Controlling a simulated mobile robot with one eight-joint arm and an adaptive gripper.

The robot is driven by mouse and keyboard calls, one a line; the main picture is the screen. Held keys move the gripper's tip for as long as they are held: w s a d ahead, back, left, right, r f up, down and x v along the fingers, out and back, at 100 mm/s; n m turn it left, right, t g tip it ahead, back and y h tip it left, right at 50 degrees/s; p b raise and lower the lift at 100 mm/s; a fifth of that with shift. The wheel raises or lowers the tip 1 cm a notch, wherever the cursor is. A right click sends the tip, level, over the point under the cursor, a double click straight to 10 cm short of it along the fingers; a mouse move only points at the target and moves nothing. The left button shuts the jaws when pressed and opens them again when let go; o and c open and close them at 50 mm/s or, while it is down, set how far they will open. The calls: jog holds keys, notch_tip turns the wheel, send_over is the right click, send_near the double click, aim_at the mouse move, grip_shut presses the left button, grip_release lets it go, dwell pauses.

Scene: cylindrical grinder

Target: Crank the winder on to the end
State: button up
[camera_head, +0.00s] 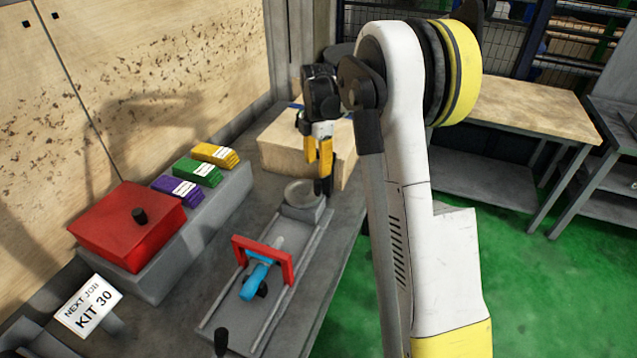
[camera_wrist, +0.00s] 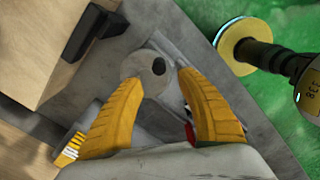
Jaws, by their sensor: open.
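The winder (camera_head: 300,194) is a grey round wheel at the far end of a long grey rail fixture. It also shows in the wrist view (camera_wrist: 133,66), with a dark crank knob (camera_wrist: 158,66) near its edge. My gripper (camera_head: 322,180) points down over the wheel's right side. In the wrist view, its yellow fingers (camera_wrist: 153,80) are spread. The knob lies between and just beyond the fingertips, with gaps on both sides; I cannot tell its depth against the tips.
A red bridge (camera_head: 262,250) with a blue part (camera_head: 260,278) spans the rail. A wooden block (camera_head: 280,145) stands close behind the winder. A red box (camera_head: 125,225), coloured packs (camera_head: 196,170) and a sign (camera_head: 88,305) are to the left. The bench's right edge is near.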

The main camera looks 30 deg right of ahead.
aim_at(318, 182)
notch_tip(318, 182, down, 8)
jog(key=shift+f+b, duration=0.1)
jog(key=shift+b, duration=0.75)
grip_shut()
